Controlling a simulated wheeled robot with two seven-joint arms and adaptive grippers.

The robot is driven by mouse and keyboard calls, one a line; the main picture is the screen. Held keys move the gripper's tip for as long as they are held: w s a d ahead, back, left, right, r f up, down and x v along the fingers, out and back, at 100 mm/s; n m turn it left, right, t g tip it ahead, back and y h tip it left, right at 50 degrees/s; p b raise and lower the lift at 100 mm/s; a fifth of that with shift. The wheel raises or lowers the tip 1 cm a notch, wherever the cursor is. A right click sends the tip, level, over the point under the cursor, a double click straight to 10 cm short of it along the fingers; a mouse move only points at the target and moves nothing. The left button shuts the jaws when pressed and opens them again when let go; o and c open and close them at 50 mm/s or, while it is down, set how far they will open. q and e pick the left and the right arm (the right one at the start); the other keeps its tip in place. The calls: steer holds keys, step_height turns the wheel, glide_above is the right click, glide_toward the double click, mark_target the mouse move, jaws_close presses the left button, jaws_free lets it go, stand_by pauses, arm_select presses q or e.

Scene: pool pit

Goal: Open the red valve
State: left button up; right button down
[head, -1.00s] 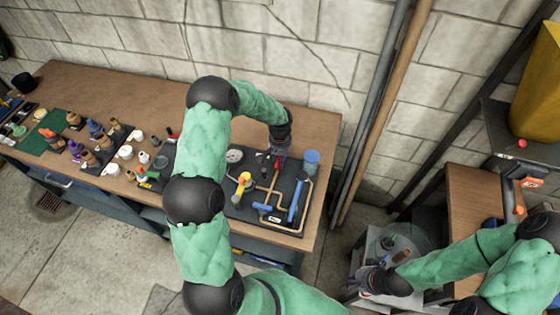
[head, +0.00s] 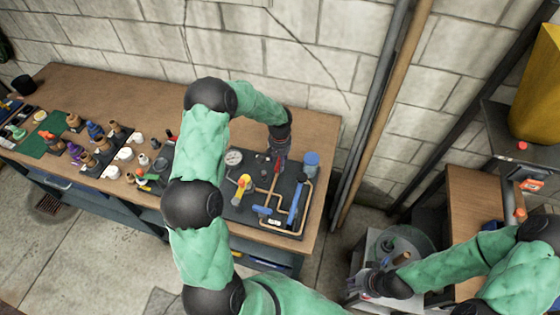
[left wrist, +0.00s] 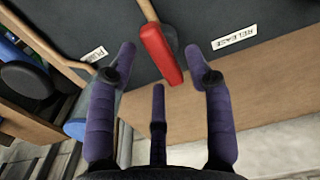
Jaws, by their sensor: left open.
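The red valve's lever (left wrist: 160,52) lies between the spread purple fingers of my left gripper (left wrist: 165,75) in the left wrist view, with no finger visibly closed on it. Its brass-coloured stem runs up out of that view. In the head view my left gripper (head: 279,150) is over the back of the dark pipe panel (head: 240,213), at the red lever (head: 277,166), and partly covers it. My right gripper (head: 366,284) is at the lower right, away from the panel, by a round grey container; its fingers are too small to judge.
Several bottles and cups stand left on the wooden bench (head: 120,92). A block wall (head: 300,60) rises behind it. White labels (left wrist: 234,37) sit beside the lever.

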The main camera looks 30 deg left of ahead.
arm_select(q)
step_height(320, 180, up, 11)
stand_by(0.4)
stand_by(0.4)
